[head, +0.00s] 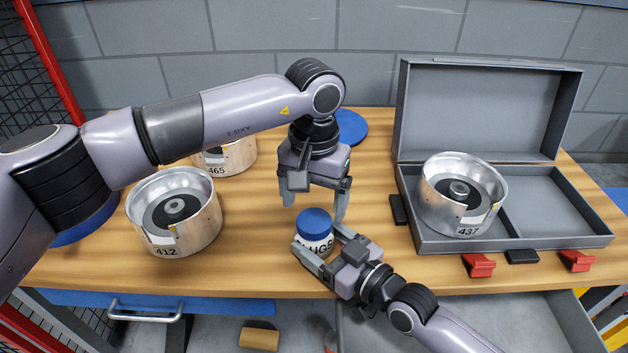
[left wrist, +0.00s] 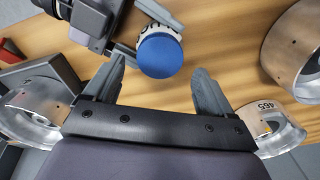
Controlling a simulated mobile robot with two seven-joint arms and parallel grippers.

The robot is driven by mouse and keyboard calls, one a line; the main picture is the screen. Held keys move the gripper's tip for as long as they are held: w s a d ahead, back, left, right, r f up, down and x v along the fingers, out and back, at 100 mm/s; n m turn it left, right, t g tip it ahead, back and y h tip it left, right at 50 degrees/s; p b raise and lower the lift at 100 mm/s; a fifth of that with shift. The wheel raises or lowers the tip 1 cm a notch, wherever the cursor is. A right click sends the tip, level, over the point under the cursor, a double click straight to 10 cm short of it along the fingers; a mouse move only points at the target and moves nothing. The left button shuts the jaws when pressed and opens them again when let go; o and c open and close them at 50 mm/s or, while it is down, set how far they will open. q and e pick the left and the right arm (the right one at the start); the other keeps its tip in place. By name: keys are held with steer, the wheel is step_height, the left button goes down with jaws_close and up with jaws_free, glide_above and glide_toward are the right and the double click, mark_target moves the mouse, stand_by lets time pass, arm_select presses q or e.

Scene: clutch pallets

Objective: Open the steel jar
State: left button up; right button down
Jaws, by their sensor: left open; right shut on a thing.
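The jar (head: 314,238) is a small white-sided container with a blue lid (head: 314,222) and dark lettering, partly hidden. It stands upright on the wooden table near the front edge. My right gripper (head: 317,243) is shut on the jar's body, with one finger on each side. My left gripper (head: 314,205) is open and empty above the jar, pointing down. In the left wrist view, the blue lid (left wrist: 160,55) lies beyond and roughly between the open fingers (left wrist: 158,72), with the lid still on the jar.
Metal drums marked 412 (head: 172,236) and 465 (head: 238,158) stand at the left. Drum 437 (head: 440,212) sits in the open grey case (head: 550,238) at the right; its right compartment is empty. A blue disc (head: 352,127) lies behind my left gripper.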

mark_target(314, 220)
arm_select(q)
steer(key=shift+f, duration=1.7)
